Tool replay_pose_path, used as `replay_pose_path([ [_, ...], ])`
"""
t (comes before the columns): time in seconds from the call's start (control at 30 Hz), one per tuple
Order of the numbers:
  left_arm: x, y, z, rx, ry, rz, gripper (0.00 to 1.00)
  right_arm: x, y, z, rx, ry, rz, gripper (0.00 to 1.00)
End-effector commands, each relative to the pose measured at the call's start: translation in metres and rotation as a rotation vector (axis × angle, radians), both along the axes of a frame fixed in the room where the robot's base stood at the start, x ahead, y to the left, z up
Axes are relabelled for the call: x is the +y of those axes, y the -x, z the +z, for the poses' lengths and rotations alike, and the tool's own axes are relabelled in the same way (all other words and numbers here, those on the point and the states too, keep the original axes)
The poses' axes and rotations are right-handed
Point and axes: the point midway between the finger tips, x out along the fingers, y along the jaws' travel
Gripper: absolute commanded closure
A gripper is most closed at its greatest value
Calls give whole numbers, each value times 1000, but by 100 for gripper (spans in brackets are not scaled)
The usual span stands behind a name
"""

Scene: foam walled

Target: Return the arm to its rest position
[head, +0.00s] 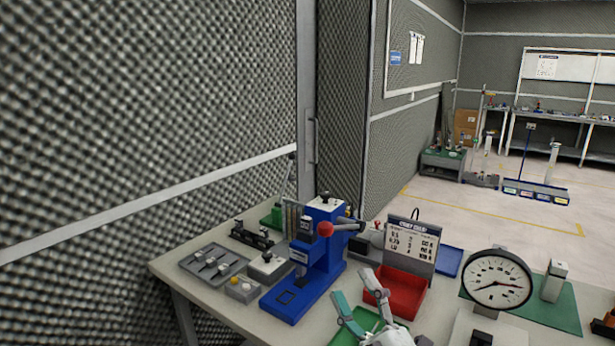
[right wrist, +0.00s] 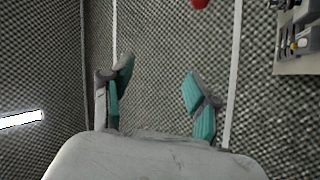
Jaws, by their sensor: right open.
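My right gripper (head: 353,283) shows at the bottom of the head view, above the bench and in front of the red bin. Its fingers are spread, with a teal pad on the left one. In the right wrist view the open fingers (right wrist: 157,75) have nothing between them, only patterned foam wall behind. My left gripper does not show in either view.
The bench (head: 220,300) carries a blue press (head: 318,250) with a red knob, a grey tray (head: 228,277), a red bin (head: 403,292), a green tray (head: 348,335) and a dial gauge (head: 497,279). Foam wall (head: 130,120) stands at left. Open floor (head: 490,205) lies beyond.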

Motion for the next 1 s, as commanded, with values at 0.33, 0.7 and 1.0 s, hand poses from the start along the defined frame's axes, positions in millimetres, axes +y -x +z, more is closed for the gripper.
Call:
replay_pose_path([
  [0.33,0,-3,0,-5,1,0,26,-121,69,-207,992,-450,-458,41],
  [0.7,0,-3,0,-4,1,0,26,-132,207,-300,1613,-556,-645,41],
  [1.0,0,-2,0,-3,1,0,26,-128,248,-350,1824,-554,-696,41],
])
